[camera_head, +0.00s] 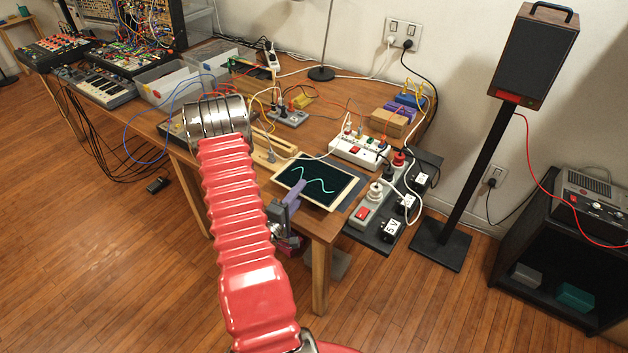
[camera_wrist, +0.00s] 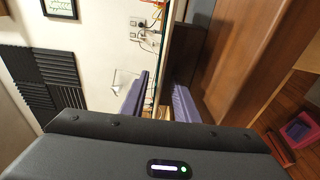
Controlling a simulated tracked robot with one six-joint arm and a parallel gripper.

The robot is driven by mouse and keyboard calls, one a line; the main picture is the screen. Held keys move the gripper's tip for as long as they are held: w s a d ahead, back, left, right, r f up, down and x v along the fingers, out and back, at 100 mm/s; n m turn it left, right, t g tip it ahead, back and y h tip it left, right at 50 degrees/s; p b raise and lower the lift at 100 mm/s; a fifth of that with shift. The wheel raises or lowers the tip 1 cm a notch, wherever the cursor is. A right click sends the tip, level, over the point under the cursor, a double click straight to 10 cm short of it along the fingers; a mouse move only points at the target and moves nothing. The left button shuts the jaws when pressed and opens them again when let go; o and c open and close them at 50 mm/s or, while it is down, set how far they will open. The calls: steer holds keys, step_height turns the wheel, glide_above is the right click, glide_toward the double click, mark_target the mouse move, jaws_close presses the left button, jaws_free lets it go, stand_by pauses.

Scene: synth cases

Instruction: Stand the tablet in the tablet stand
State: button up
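The tablet (camera_head: 326,181), with a pale frame and a dark screen showing a cyan wave, lies flat near the front right corner of the wooden table. My gripper (camera_head: 292,203) is at its near edge, with one purple finger over that edge. In the wrist view the two purple fingers (camera_wrist: 158,100) stand apart, with a thin edge-on strip between them that looks like the tablet. I cannot tell whether they touch it. A light wooden slotted piece (camera_head: 279,143) behind the tablet may be the tablet stand; my arm partly hides it.
A white power strip (camera_head: 354,151) and a grey one with a red switch (camera_head: 363,213) lie behind and right of the tablet, with plugs and loose cables. Black adapters (camera_head: 389,231) sit at the right. A speaker on a stand (camera_head: 453,190) stands beyond the table.

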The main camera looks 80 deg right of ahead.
steer(key=shift+d, duration=0.25)
steer(key=shift+c, duration=0.5)
jaws_close()
stand_by(0.4)
